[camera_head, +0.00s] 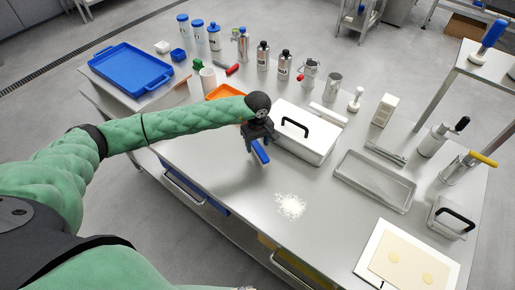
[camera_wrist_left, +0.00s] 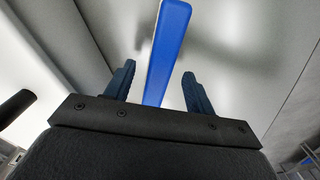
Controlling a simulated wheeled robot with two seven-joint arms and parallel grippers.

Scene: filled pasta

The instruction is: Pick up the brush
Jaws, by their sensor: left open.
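The brush shows as a bright blue handle (camera_head: 260,152) below my left gripper (camera_head: 256,142), over the front part of the steel table. In the left wrist view the handle (camera_wrist_left: 167,45) runs between the two dark blue fingers of the left gripper (camera_wrist_left: 158,72). A gap shows on both sides, so the fingers are open and apart from it. The brush's bristles are hidden or cannot be made out. My right gripper is not in view.
A white box with a black handle (camera_head: 305,133) stands close to the right of my left gripper. Flour (camera_head: 290,206) lies on the steel table (camera_head: 245,195). A shallow metal tray (camera_head: 374,182) and a board with dough (camera_head: 375,262) are farther right. Bottles stand behind.

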